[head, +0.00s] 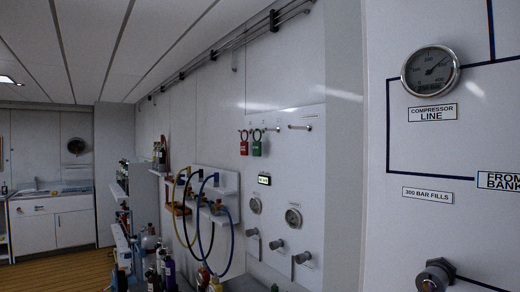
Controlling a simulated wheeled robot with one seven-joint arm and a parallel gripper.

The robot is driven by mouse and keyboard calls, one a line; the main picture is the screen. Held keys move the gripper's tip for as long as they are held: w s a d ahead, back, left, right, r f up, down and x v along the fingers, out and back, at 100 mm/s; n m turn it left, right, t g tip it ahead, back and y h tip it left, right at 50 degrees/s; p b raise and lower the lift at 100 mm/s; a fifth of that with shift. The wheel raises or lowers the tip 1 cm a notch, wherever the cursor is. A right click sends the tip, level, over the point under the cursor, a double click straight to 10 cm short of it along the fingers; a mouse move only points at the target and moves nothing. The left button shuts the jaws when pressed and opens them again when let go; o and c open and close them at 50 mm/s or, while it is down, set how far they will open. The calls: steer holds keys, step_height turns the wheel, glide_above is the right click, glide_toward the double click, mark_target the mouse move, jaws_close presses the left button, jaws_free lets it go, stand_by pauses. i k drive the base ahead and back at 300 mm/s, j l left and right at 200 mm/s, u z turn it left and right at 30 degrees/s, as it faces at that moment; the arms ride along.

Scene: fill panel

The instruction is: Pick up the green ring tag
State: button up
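A green tag (256,148) hangs from one of the short pegs on the white wall panel, right of the picture's middle. A red tag (244,148) hangs just to its left. My gripper is not in view.
A bare peg (300,127) sticks out right of the tags. Below are a small display (264,180), gauges (293,217) and valve knobs (303,257). Hoses (231,240) loop out at left, above several bottles. A nearer panel (420,150) stands at right.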

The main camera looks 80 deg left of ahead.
mark_target(257, 145)
steer(key=u, duration=2.2)
steer(key=i+j+z, duration=0.15)
steer(key=z, duration=0.25)
steer(key=i+j+z, duration=0.1)
steer(key=z, duration=0.35)
steer(key=j+z, duration=0.4)
steer(key=i+l, duration=0.05)
